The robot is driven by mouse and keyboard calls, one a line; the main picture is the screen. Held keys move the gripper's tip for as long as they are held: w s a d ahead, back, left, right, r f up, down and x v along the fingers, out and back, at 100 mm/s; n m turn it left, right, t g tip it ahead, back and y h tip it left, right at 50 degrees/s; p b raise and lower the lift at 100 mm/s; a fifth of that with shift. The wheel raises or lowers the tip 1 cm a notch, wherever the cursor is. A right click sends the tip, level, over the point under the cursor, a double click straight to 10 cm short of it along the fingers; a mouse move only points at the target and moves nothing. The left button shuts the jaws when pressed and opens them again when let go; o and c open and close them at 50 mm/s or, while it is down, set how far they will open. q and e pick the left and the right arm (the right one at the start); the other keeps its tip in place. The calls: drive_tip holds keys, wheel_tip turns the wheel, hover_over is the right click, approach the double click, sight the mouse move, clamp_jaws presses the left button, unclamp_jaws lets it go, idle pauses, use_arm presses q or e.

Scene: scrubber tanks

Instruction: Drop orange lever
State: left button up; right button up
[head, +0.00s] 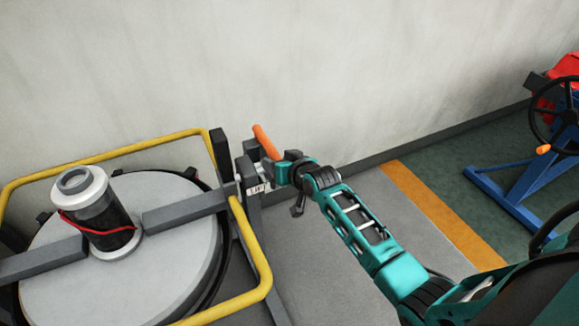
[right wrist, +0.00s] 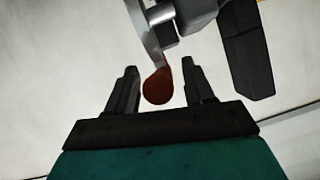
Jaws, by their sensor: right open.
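The orange lever (head: 266,142) stands tilted up at the grey bracket beside the tank. In the right wrist view, the dark orange rounded end of the lever (right wrist: 158,88) shows between the two black fingers. My right gripper (right wrist: 160,68) is open, with a gap visible on each side of the lever. In the head view my teal right arm reaches in from the lower right, and its gripper (head: 262,176) is at the lever's lower part. The fingers are small and partly hidden there. My left gripper is not in view.
A round tank lid (head: 170,250) with a grey-and-black cylinder (head: 93,205) is at the left, with a yellow rail (head: 258,260) around it. The wall (head: 330,70) is close behind the lever. A blue stand (head: 520,195) with a black handwheel (head: 540,118) is at the right.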

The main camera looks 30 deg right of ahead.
drive_tip(key=p+v, duration=0.2)
drive_tip(key=v, duration=1)
drive_tip(key=shift+s+p, duration=0.15)
drive_tip(key=shift+p, duration=0.2)
drive_tip(key=shift+d, duration=0.1)
drive_tip(key=s+a+f+n+g, duration=0.1)
drive_tip(key=s+a+f+n, duration=0.1)
drive_tip(key=s+a+f, duration=0.3)
drive_tip(key=s+a+f+n+g+y, duration=0.1)
drive_tip(key=s+a+f, duration=0.4)
drive_tip(key=s, duration=0.6)
drive_tip(key=shift+n+y, duration=0.3)
drive_tip(key=shift+n, duration=0.5)
drive_tip(key=shift+s, duration=0.1)
